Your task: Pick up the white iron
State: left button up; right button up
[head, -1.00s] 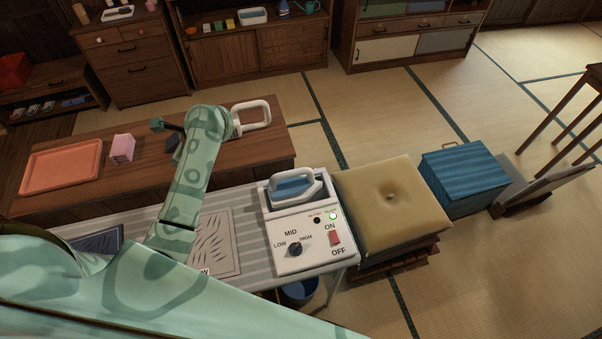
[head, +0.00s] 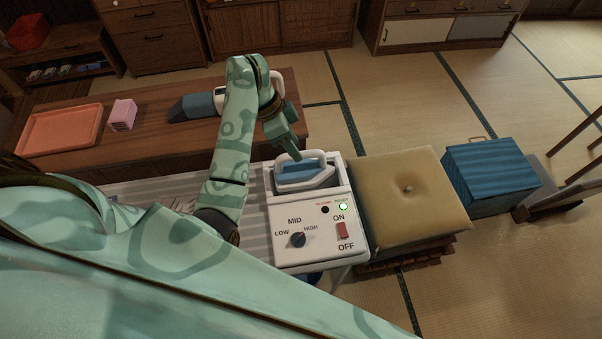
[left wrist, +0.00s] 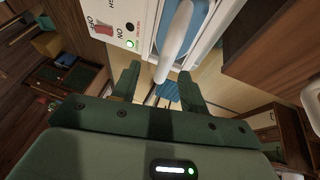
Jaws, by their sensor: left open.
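The white iron (head: 322,180), with a white loop handle and a blue part, sits in the top of a white control box (head: 312,250) with a dial and a red switch. My left gripper (head: 295,153) points down just above the back of the iron's handle. In the left wrist view my left gripper (left wrist: 158,74) is open, and the iron's white handle (left wrist: 176,42) lies just beyond and partly between its two fingertips. I cannot tell if they touch. My right gripper is not in view.
The box stands on a striped board (head: 258,225). A tan cushion (head: 410,195) is right beside it, with a blue chest (head: 492,177) farther right. Behind, a low wooden table (head: 165,150) holds an orange tray (head: 60,130), a pink box (head: 122,114) and a blue-and-white item (head: 198,105).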

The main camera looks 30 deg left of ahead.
pick_arm(q)
jog(key=b, duration=0.2)
send_over(305, 165)
jog(key=s+a, duration=0.1)
jog(key=f, duration=0.4)
jog(key=shift+s+a+f, duration=0.1)
jog(key=shift+s+f, duration=0.1)
jog(key=shift+f, duration=0.2)
jog(key=shift+d+f, duration=0.2)
jog(key=shift+c, duration=0.3)
grip_shut()
